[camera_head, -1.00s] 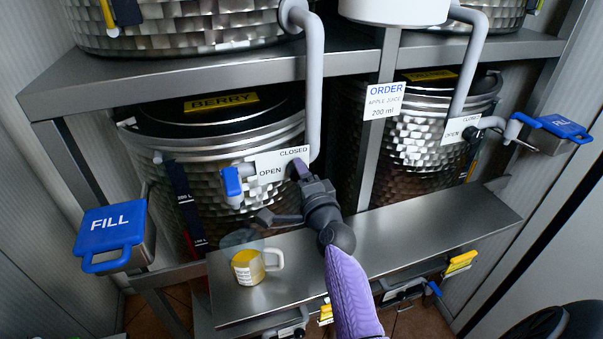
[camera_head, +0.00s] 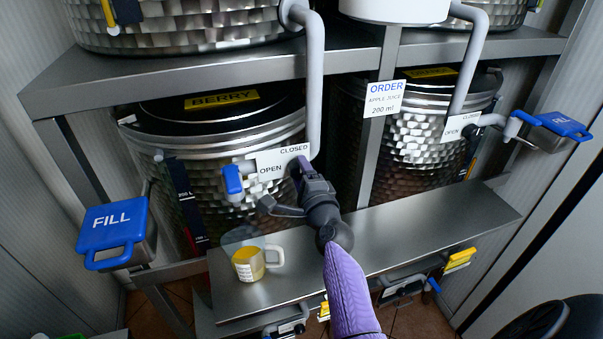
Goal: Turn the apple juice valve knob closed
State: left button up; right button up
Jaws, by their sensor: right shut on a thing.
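My right gripper (camera_head: 298,172) is at the front of a hammered metal tank (camera_head: 218,160). It is shut on the valve knob, beside a white plate (camera_head: 283,164) marked CLOSED at upper right and OPEN at lower left. The knob is mostly hidden by the gripper, so its exact angle cannot be read. The tank's lid carries a BERRY label (camera_head: 221,99). A blue-ended spout (camera_head: 232,181) sticks out left of the plate. Below it, a clear jug (camera_head: 247,262) with yellow juice stands on the metal shelf. My left gripper is not in view.
An order card (camera_head: 384,98) reads apple juice, 200 ml. A second tank (camera_head: 425,140) stands at right. Blue FILL handles (camera_head: 112,229) are at left and at right (camera_head: 563,125). The metal shelf (camera_head: 430,225) is bare right of my arm.

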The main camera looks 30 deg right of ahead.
jog(key=o, duration=1.3)
jog(key=shift+s, duration=0.1)
jog(key=p+v, duration=0.1)
jog(key=v, duration=0.8)
jog(key=shift+s+a+f, duration=0.1)
jog(key=shift+s, duration=0.3)
